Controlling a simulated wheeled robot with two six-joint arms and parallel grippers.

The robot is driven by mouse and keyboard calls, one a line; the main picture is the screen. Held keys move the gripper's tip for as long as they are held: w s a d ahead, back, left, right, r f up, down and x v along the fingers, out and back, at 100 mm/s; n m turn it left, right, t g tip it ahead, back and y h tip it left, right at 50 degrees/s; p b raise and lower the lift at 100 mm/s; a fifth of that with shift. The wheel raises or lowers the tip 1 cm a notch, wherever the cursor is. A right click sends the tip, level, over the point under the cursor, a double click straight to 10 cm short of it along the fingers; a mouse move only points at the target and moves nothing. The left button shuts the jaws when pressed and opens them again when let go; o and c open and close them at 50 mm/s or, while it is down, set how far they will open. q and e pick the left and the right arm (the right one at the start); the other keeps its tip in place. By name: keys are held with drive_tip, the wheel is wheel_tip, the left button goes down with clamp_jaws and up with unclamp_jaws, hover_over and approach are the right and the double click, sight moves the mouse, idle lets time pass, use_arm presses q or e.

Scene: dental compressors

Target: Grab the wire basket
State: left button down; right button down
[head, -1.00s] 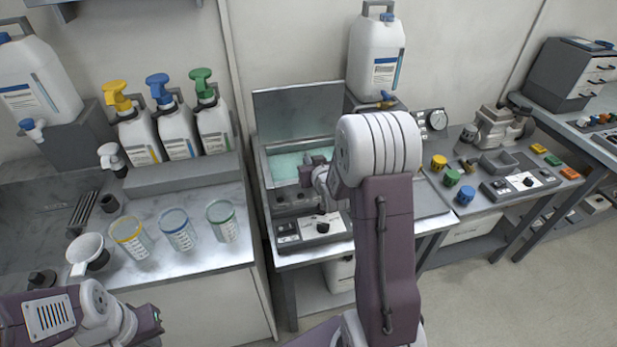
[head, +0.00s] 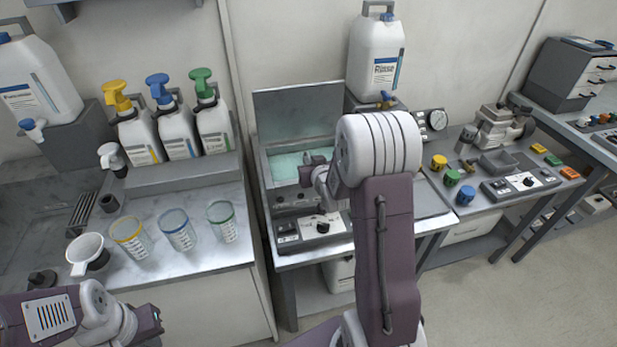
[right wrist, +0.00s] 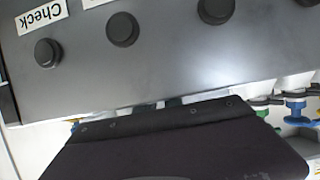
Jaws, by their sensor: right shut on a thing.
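The wire basket cannot be made out in either view. The bath (head: 297,163) with pale green liquid and a raised lid stands mid-picture in the head view. My right gripper (head: 308,174) is at the bath, mostly hidden behind my own arm. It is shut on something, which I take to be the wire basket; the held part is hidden. In the right wrist view the dark gripper body (right wrist: 180,145) covers the bottom, in front of a grey panel (right wrist: 180,60) with round black knobs and a "Check" label. My left gripper (head: 152,323) is low at the left, its fingers not clear.
A large canister (head: 377,60) stands behind the bath. Coloured knobs (head: 452,178) and a control box (head: 522,182) are to the right.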

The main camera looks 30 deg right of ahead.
idle(0.4)
wheel_tip(320, 180, up, 18)
drive_tip(key=p, duration=0.4)
drive_tip(key=shift+r, duration=0.15)
